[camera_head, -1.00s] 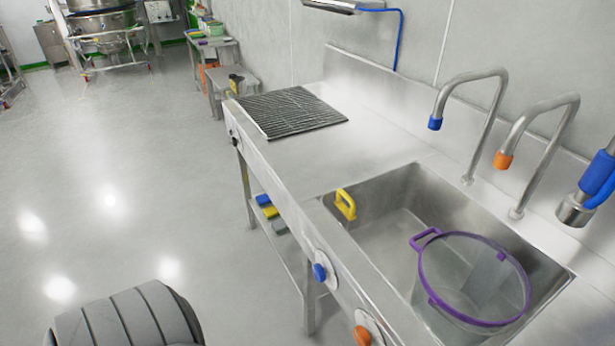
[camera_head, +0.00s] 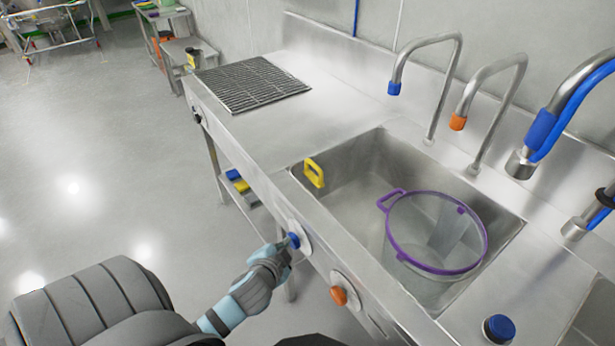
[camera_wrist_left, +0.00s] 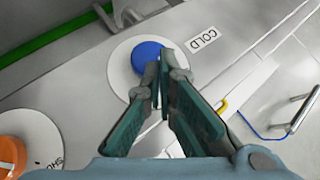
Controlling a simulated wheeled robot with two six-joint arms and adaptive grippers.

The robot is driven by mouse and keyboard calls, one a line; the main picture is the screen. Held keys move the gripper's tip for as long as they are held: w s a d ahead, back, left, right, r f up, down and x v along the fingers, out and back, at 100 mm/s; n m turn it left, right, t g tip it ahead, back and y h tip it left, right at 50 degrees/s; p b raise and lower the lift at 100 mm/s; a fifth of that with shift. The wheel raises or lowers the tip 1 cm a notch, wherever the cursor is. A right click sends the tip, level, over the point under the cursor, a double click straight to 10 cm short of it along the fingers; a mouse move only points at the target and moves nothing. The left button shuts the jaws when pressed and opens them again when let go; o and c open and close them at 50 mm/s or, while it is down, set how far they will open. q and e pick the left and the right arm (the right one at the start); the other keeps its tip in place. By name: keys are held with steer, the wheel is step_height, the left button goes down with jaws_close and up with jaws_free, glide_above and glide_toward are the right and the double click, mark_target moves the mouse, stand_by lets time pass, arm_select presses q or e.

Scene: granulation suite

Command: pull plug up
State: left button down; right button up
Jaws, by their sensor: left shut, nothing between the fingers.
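A yellow handle (camera_head: 314,172) stands at the left end of the sink (camera_head: 345,152); whether it belongs to the plug I cannot tell. It also shows in part in the left wrist view (camera_wrist_left: 222,107). My left gripper (camera_head: 285,246) is shut and empty at the blue knob (camera_head: 294,240) on the sink's front panel. In the left wrist view its fingertips (camera_wrist_left: 165,65) overlap the right edge of the blue knob (camera_wrist_left: 146,56), which sits on a white disc beside a COLD label. Whether they touch it I cannot tell. My right gripper is not in view.
A clear bucket with a purple rim (camera_head: 435,268) stands in the sink. An orange knob (camera_head: 338,296) is right of the blue one. Blue-tipped (camera_head: 394,88) and orange-tipped (camera_head: 458,121) taps rise behind. A grate (camera_head: 250,84) lies on the clear counter.

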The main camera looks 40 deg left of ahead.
arm_select(q)
steer(key=w+r+m+t+h, duration=0.1)
steer(key=w+r+m+t, duration=0.35)
steer(key=r, duration=0.55)
steer(key=w+r+m+t, duration=0.4)
steer(key=w+r, duration=0.2)
steer(key=r, duration=0.4)
steer(key=w+d+r+m+g+h, duration=0.1)
steer(key=w+d+r+m+h, duration=0.15)
steer(key=m+h, duration=0.5)
steer(key=w+d+r+m+g+h, duration=0.15)
steer(key=d+m+h, duration=0.3)
steer(key=m, duration=0.65)
steer(key=a+f+m+g+y, duration=0.2)
steer(key=a, duration=0.3)
steer(key=s+a+f+m+g+y, duration=0.1)
steer(key=a+f+m+g+y, duration=0.1)
steer(key=a, duration=0.3)
steer(key=s+a+f+m+g+y, duration=0.1)
steer(key=a+f+m+g+y, duration=0.1)
steer(key=a+f+m+g, duration=0.2)
steer(key=shift+s+a+f, duration=0.15)
steer(key=shift+a+f, duration=0.05)
steer(key=shift+a, duration=0.5)
steer(key=shift+s+a, duration=0.1)
steer(key=shift+s, duration=0.1)
